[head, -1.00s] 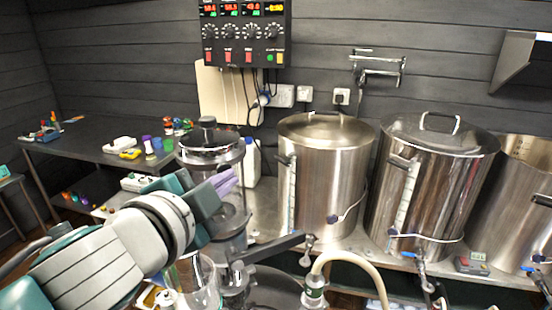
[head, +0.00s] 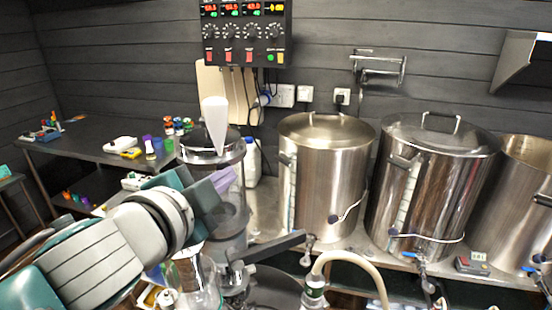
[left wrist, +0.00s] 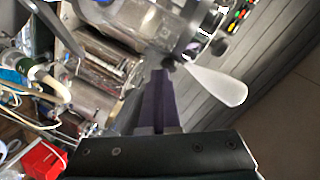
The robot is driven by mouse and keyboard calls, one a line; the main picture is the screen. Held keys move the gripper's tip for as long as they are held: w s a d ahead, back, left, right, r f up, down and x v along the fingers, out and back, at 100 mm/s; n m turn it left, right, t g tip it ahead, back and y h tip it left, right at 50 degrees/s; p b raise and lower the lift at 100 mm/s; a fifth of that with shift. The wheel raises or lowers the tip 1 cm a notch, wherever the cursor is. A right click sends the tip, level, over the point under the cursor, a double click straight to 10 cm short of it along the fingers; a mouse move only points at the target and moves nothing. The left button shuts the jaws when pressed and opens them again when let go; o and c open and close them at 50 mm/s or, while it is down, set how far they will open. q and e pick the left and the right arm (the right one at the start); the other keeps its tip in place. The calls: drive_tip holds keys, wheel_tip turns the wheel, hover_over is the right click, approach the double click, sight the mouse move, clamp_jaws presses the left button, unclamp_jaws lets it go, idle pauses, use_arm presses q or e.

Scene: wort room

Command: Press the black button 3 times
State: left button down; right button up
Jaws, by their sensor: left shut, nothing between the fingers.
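The black button cannot be made out for certain. A small dark part (left wrist: 169,61) shows at my fingertips in the left wrist view, on the side of a clear vessel with a metal lid (head: 209,153). My left gripper (head: 226,178) is shut and empty, with its purple fingers in front of the vessel, just below the lid. In the left wrist view its fingertips (left wrist: 160,76) point at the vessel, and I cannot tell whether they touch it. A white cone (head: 214,120), narrow end down, rises at the lid and hides its black knob. My right gripper is not in view.
Steel kettles (head: 323,180) stand on the bench to the right. A control panel (head: 243,32) hangs on the wall above. A side table (head: 95,143) with small items is at the left. A dark bar (head: 270,245) and a pale hose (head: 350,262) are low in front.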

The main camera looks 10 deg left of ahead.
use_arm(q)
drive_tip(key=shift+s, duration=0.1)
drive_tip(key=shift+s+d, duration=0.5)
drive_tip(key=shift+s, duration=0.1)
drive_tip(key=shift+d, duration=0.1)
drive_tip(key=s+d, duration=0.3)
drive_tip(key=shift+s+d, duration=0.1)
drive_tip(key=shift+s, duration=0.3)
idle(2.3)
